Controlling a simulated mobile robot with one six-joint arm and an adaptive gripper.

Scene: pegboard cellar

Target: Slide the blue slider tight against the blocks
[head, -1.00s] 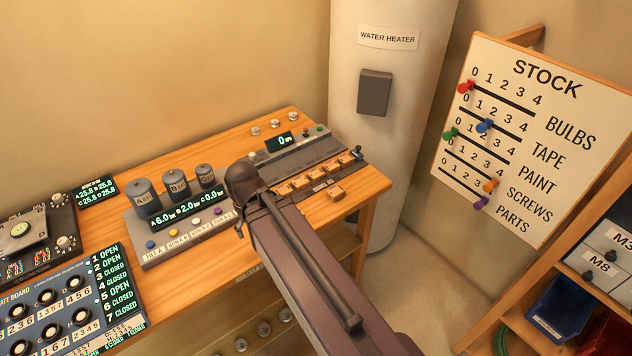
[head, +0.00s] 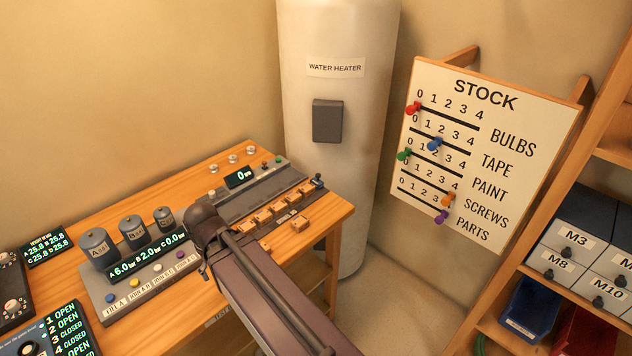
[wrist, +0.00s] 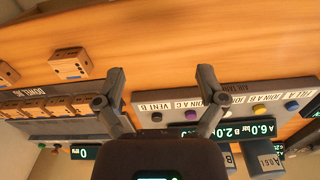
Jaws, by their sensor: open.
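A row of orange wooden blocks (head: 280,207) sits in a dark fixture on the bench, and the row also shows in the wrist view (wrist: 62,107). A small dark bluish piece (head: 318,182), likely the blue slider, stands at the fixture's right end, with a gap between it and the blocks. It is not clear in the wrist view. My gripper (wrist: 161,74) is open and empty above the bench, between the fixture and the button panel. The arm hides most of it in the head view.
A panel with buttons and grey cylinders (head: 140,265) stands left of my gripper. The water heater (head: 338,200) rises behind the bench's right end. A stock board (head: 480,150) with colored pegs, one blue, hangs at right.

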